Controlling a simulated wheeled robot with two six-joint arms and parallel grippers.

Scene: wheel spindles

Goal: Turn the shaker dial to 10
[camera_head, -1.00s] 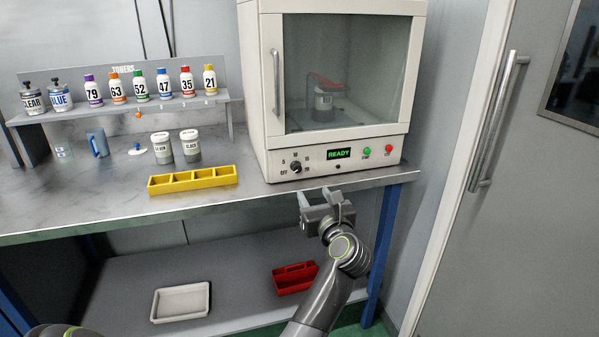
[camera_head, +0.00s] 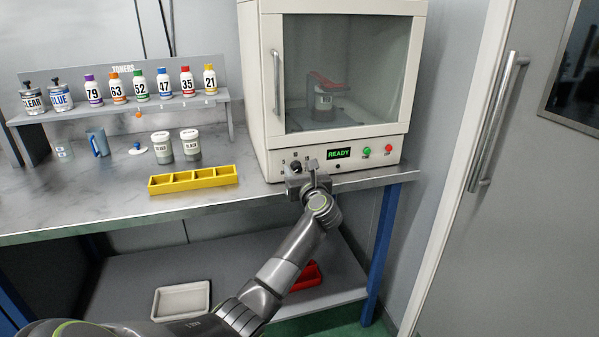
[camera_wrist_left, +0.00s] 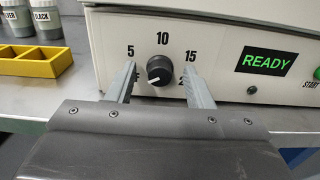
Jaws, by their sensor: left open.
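The shaker (camera_head: 262,110) is a cream cabinet with a glass door, standing on the bench. Its dial (camera_wrist_left: 160,70) is a round black knob on the front panel, with marks 5, 10 and 15 around it. The knob's white pointer line slants to the lower left in the left wrist view, away from the 10 at the top. My left gripper (camera_wrist_left: 157,86) is open, with one finger to each side of the dial. I cannot tell whether the fingers touch it. In the head view the left gripper (camera_head: 308,174) partly covers the dial area. My right gripper is out of view.
A green READY display (camera_head: 338,153), a green button (camera_head: 366,151) and a red button (camera_head: 389,148) are right of the dial. A yellow divided tray (camera_head: 193,180) lies on the bench to the left. A toner rack (camera_head: 130,105) stands farther back.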

